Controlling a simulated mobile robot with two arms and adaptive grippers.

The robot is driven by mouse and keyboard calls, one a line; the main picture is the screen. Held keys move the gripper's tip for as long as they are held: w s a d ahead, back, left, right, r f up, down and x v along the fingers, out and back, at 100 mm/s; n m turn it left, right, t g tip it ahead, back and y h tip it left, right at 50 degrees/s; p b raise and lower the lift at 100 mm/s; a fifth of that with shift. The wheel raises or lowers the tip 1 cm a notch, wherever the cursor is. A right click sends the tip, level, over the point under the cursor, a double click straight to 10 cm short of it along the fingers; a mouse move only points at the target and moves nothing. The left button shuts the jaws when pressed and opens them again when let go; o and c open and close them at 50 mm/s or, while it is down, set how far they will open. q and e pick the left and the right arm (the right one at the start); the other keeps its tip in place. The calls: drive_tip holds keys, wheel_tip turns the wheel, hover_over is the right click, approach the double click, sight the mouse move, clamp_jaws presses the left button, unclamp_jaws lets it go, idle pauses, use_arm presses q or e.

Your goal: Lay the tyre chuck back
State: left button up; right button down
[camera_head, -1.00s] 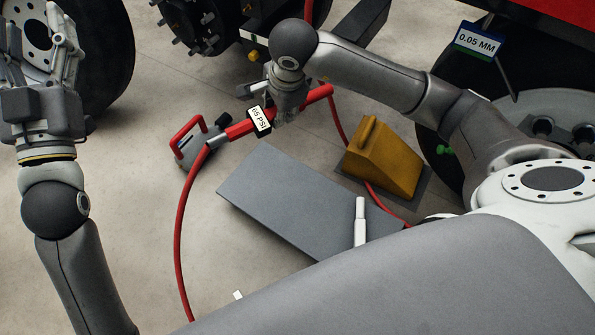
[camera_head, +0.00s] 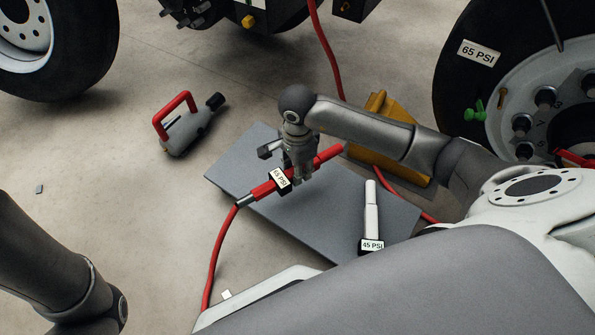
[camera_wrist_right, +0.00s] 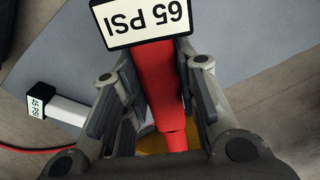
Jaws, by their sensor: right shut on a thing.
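The tyre chuck (camera_head: 266,189) is a red-handled tool with a "65 PSI" display and a red hose trailing from its grey end. My right gripper (camera_head: 298,176) is shut on its red handle. The chuck is over the left part of the grey board (camera_head: 244,153); whether it touches the board I cannot tell. In the right wrist view the red handle (camera_wrist_right: 160,85) lies between the fingers, with its "65 PSI" display beyond them. My left gripper is out of view; only part of my left arm shows at the lower left.
A white gauge (camera_head: 371,212) marked "45 PSI" lies on the board's right part. A yellow chock (camera_head: 380,107) stands behind my right arm. A red-handled grey tool (camera_head: 187,133) sits on the floor. A wheel with a "65 PSI" tag (camera_head: 479,53) is at right.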

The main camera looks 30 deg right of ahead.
drive_tip(key=shift+r, duration=0.1)
idle(0.3)
drive_tip(key=b, duration=0.4)
hover_over(298, 191)
wheel_tip(298, 191, down, 6)
drive_tip(key=shift+w+r, duration=0.1)
drive_tip(key=shift+r, duration=0.1)
drive_tip(key=shift+f+b, duration=0.45)
drive_tip(key=shift+f, duration=0.4)
drive_tip(key=shift+f+b, duration=0.3)
drive_tip(key=shift+f, duration=0.15)
drive_tip(key=c, duration=1.1)
unclamp_jaws()
drive_tip(key=shift+o, duration=0.2)
wheel_tip(298, 191, up, 12)
drive_tip(key=shift+r, duration=0.1)
